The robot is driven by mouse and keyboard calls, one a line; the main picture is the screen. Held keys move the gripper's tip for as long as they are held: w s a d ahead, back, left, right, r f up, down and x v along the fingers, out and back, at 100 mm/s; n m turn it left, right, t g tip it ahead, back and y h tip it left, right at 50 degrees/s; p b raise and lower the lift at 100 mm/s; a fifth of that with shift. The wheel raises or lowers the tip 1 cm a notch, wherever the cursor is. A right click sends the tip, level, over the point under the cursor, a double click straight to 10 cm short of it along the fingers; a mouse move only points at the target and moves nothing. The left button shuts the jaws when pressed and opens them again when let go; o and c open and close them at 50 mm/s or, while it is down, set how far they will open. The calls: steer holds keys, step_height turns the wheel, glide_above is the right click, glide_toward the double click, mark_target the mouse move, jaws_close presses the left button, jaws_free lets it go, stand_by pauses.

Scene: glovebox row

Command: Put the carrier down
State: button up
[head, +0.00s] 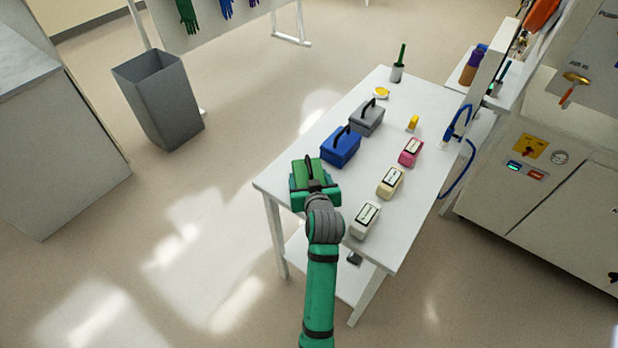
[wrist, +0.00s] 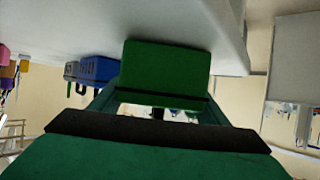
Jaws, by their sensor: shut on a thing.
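A green carrier (head: 308,172) with a dark handle is at the near left end of the white table (head: 345,120) in the head view. My gripper (head: 316,187) is shut on it, at the handle. In the wrist view the green carrier (wrist: 165,72) fills the middle, close to the white table surface. I cannot tell whether its base touches the table. The blue carrier (head: 341,147) and the grey carrier (head: 367,117) stand in a row behind it; the blue one also shows in the wrist view (wrist: 98,70). My gripper partly hides the green carrier.
White (head: 365,218), cream (head: 390,182) and pink (head: 411,151) labelled containers stand along the table's right side. A brush in a holder (head: 398,70), a yellow dish (head: 381,92) and a small yellow item (head: 413,122) are farther back. A grey bin (head: 160,98) stands on the floor left.

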stand_by(0.3)
steer(key=o, duration=1.4)
steer(key=shift+f, duration=0.15)
steer(key=shift+r, duration=0.25)
steer(key=v, duration=1.2)
steer(key=shift+f, duration=0.1)
